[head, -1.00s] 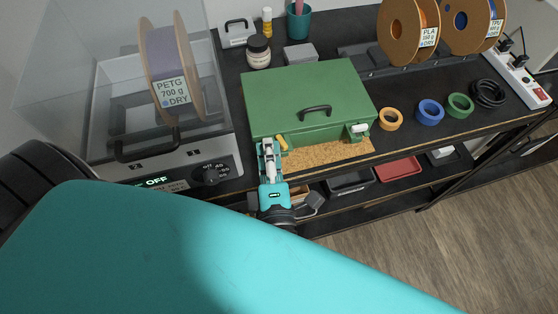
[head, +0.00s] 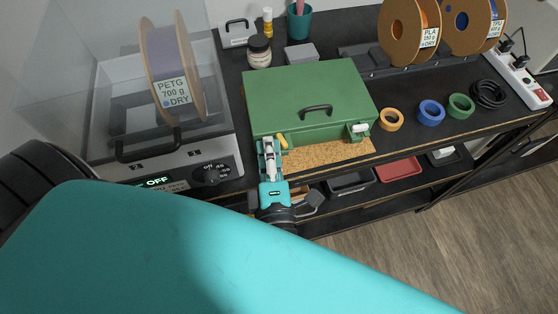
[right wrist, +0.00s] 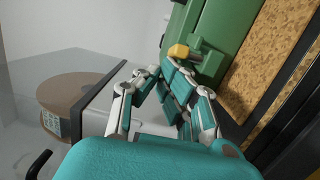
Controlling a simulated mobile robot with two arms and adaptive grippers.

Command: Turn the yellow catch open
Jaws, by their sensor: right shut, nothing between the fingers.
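The green case (head: 310,90) stands closed on the bench, its dark handle on the lid. The small yellow catch (head: 282,141) is at the left of its front face and looks tilted; it also shows in the right wrist view (right wrist: 179,51). A second catch with a whitish lever (head: 359,128) is at the right of the front. My right gripper (head: 267,146) is shut and empty, just left of the yellow catch in the head view. In the wrist view its fingertips (right wrist: 162,72) are close to the catch; I cannot tell whether they touch. My left gripper is not in view.
A cork mat (head: 335,155) lies in front of the case. The filament dryer (head: 205,165) stands close on the left. Tape rolls (head: 431,111) lie to the right; a jar (head: 259,52) and a teal cup (head: 299,22) stand behind.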

